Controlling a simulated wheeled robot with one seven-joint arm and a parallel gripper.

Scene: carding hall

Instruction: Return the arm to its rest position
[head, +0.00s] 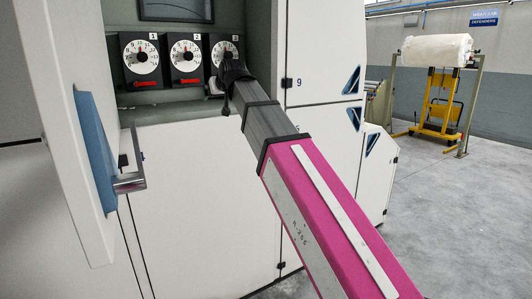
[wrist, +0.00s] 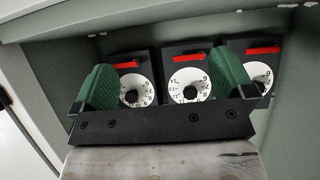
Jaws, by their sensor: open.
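My arm, with a pink link and a dark fore part, reaches up into the open recess of the white machine in the head view. My gripper (head: 232,78) is in front of the third dial (head: 225,52) and partly covers it. In the wrist view, the two green finger pads of my gripper (wrist: 164,80) stand wide apart with nothing held between them. White-faced dials (wrist: 189,84) show behind and between the pads. I cannot tell whether a finger touches a dial or its housing.
Dials one (head: 140,56) and two (head: 187,56) stand left of my gripper. An open white door (head: 88,150) with a metal handle (head: 130,180) juts out at the left. White cabinet panels (head: 200,200) lie below the recess. A yellow roll stand (head: 440,100) is at the far right, beyond clear floor.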

